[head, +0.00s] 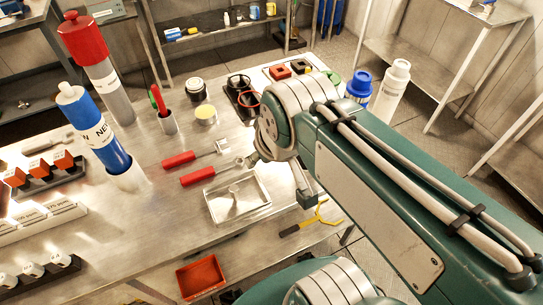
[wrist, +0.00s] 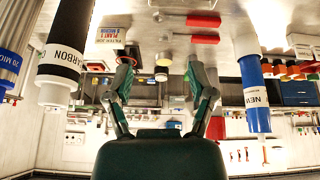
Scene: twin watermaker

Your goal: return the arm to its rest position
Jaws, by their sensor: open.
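My green arm (head: 385,165) crosses the right half of the head view, over the right end of the metal workbench (head: 150,225). Its far grey joint (head: 290,105) is beyond the bench edge region, and my gripper is mostly hidden behind the arm there. In the wrist view, which looks upside down, my gripper (wrist: 160,82) has two green fingers spread wide with nothing between them. The gap faces the room and the bench.
A blue cartridge (head: 95,128) and a red-capped cartridge (head: 100,75) stand upright on the bench. Red-handled tools (head: 195,157), a metal tray (head: 237,198) and small jars lie close to the arm. White and blue bottles (head: 390,95) stand behind it.

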